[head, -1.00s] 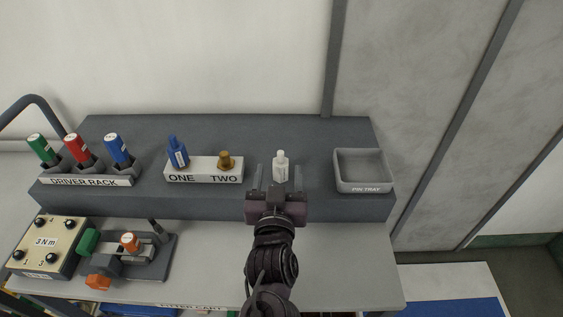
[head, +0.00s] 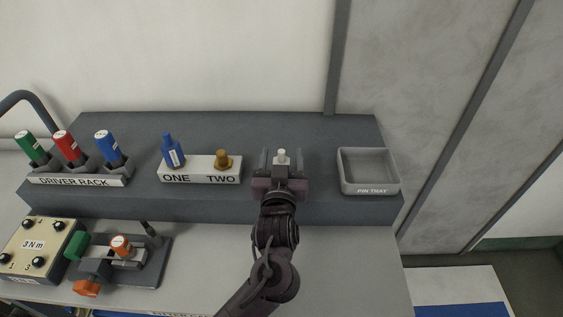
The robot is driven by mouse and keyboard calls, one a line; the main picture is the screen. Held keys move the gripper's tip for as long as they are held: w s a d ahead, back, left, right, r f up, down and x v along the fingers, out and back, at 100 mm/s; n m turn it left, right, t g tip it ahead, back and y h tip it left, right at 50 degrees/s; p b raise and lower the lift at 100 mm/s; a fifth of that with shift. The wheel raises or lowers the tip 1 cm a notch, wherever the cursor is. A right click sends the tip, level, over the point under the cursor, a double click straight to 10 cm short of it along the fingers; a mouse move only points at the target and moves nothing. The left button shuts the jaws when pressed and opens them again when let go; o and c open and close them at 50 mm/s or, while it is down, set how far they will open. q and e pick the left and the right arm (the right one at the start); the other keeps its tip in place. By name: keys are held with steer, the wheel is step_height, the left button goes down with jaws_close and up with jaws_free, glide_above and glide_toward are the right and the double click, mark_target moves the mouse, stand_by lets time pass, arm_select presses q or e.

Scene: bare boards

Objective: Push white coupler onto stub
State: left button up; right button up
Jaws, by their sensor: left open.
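The white coupler (head: 282,157) stands upright on the dark grey raised shelf, right of the ONE/TWO block. My left gripper (head: 282,161) is open, with its fingers on either side of the coupler; I cannot tell whether they touch it. The gripper body hides the coupler's lower part. A white block (head: 200,177) marked ONE and TWO holds a blue coupler (head: 172,152) at ONE and a bare brass stub (head: 223,160) at TWO. My right gripper is not in view.
An empty grey pin tray (head: 368,190) stands at the right of the shelf. A driver rack (head: 78,181) with green, red and blue drivers is at the left. A 3 Nm box (head: 36,245) and a clamp fixture (head: 130,270) sit on the lower bench, whose middle is clear.

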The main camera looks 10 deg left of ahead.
arm_select(q)
steer(key=shift+w+a, duration=0.1)
steer(key=shift+w, duration=0.35)
steer(key=shift+c, duration=0.3)
steer(key=c, duration=1)
steer(key=shift+c, duration=0.2)
steer(key=shift+r, duration=0.1)
